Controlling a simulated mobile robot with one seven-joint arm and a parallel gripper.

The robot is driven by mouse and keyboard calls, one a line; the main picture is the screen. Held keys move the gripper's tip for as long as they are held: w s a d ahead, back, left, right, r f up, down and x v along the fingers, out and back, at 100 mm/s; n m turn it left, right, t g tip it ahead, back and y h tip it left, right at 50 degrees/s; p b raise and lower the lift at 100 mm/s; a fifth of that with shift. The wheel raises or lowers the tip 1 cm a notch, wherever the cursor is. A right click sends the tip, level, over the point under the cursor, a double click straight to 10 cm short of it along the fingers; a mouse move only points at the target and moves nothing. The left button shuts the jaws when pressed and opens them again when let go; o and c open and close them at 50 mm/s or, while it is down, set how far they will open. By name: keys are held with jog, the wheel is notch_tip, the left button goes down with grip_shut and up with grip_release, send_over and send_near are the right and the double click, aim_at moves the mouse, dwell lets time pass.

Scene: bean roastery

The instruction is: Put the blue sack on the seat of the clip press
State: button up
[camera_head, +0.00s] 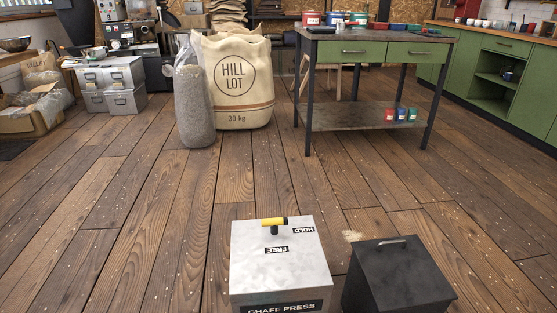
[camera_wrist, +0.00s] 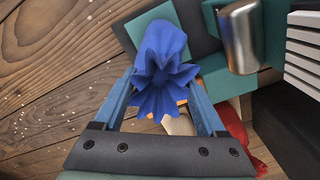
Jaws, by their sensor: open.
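The blue sack (camera_wrist: 160,42) shows in the wrist view, its gathered, ruffled top facing the camera. My gripper (camera_wrist: 162,84) is open, with one finger on each side of the ruffled top; whether either finger touches the cloth I cannot tell. Behind the sack are teal and dark grey parts (camera_wrist: 222,84) with a metal cylinder (camera_wrist: 240,38); I cannot tell whether these belong to the clip press or which part is its seat. In the head view no blue sack, gripper or thing labelled clip press shows.
In the head view, a grey box labelled chaff press (camera_head: 255,265), with a yellow-handled lever, stands beside a black lidded bin (camera_head: 400,280). A green-drawered table (camera_head: 375,48) and a large Hill Lot sack (camera_head: 238,85) stand farther back. The wooden floor between is clear.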

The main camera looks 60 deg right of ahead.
jog(key=shift+r, duration=0.15)
notch_tip(320, 180, up, 12)
jog(key=p, duration=0.7)
